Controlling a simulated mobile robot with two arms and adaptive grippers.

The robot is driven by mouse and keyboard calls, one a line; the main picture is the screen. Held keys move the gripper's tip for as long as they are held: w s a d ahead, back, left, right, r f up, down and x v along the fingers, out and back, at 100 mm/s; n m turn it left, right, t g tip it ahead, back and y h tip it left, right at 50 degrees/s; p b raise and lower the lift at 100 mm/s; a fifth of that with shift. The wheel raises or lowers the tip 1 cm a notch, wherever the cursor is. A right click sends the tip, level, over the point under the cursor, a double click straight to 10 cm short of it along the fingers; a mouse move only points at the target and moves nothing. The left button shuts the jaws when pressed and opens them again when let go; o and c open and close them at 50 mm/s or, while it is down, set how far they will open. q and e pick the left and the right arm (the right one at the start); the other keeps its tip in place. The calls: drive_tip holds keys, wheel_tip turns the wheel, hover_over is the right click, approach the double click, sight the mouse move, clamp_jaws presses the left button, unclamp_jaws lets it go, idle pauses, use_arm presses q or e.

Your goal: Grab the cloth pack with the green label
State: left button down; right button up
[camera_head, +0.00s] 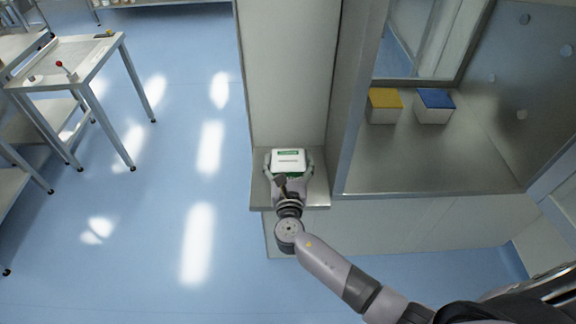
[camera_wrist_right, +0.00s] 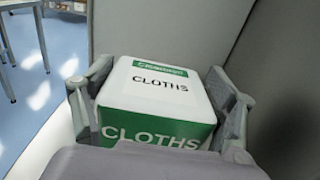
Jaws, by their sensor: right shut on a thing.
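The cloth pack (camera_head: 288,159) is a white box with a green label, on or just above a small metal shelf (camera_head: 318,196) in the head view. In the right wrist view the pack (camera_wrist_right: 158,100) shows the word CLOTHS on its white top and its green front. My right gripper (camera_head: 288,164) is shut on the pack, with one finger along each side. It also shows in the right wrist view (camera_wrist_right: 160,98). Whether the pack's underside touches the shelf is hidden. My left gripper is not in view.
A box with a yellow top (camera_head: 384,98) and one with a blue top (camera_head: 435,99) stand on a metal surface (camera_head: 420,165) behind a frame at the right. A pale panel (camera_head: 290,70) rises behind the shelf. A metal table (camera_head: 85,62) stands at the left, with open blue floor between.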

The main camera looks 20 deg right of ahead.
drive_tip(key=shift+c, duration=1.3)
drive_tip(key=shift+r, duration=0.1)
